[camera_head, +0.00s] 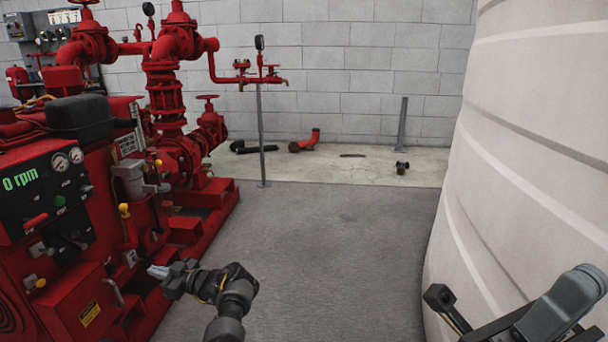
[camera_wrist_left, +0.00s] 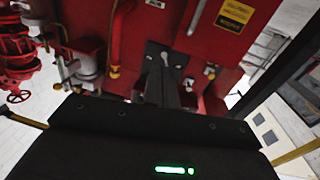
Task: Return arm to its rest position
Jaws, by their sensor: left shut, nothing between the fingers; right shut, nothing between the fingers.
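My left gripper (camera_head: 158,271) is in the lower left of the head view, close to the right side of the red pumpset (camera_head: 75,285). Its light fingertips point left towards the pumpset, are together and hold nothing. In the left wrist view the shut fingers (camera_wrist_left: 164,62) point at the red machine's panel; I cannot tell if they touch it. My right gripper (camera_head: 572,293) is partly in view at the lower right, in front of the pale tank, shut and empty. Its lower part is cut off by the frame edge.
The control panel (camera_head: 60,185) reads 0 rpm, with gauges, levers and knobs. The large pale tank (camera_head: 530,140) bounds the right side. A thin stand (camera_head: 261,140) holds up red piping. Loose pipe pieces (camera_head: 305,142) lie by the back wall. The grey floor (camera_head: 330,240) between is clear.

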